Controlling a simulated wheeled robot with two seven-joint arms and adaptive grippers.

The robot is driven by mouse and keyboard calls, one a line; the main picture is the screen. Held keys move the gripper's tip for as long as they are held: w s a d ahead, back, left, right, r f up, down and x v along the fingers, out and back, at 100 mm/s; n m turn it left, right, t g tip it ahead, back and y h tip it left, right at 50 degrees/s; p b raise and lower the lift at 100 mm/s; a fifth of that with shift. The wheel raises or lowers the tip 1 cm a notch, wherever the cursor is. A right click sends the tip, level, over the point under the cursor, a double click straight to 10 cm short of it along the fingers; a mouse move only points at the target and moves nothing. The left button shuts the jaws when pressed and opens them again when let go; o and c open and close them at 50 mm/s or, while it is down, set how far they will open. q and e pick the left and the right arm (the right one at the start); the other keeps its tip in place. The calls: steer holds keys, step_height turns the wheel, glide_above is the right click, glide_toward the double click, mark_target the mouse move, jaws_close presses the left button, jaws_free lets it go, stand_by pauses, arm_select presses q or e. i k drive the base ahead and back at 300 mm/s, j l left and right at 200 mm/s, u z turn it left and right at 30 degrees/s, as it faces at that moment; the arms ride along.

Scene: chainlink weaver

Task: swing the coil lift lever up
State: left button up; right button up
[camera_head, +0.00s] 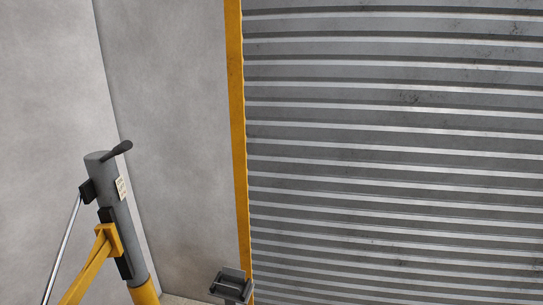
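A grey cylindrical post (113,215) with a yellow lower part stands at the lower left of the head view. A short black lever (118,150) sticks out from its top and points up and to the right. It looks like the coil lift lever, but no readable label confirms this. Neither of my grippers is in view, so their distance from the lever cannot be told.
A yellow bracket (106,242) and a thin metal rod (62,249) join the post. A small dark box-like thing (231,283) shows at the bottom. Behind are plain grey walls (165,110), a yellow upright (236,120) and a corrugated metal shutter (390,155).

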mark_target(45, 300)
steer(key=u, duration=0.4)
steer(key=j+u, duration=0.15)
steer(key=u, duration=0.6)
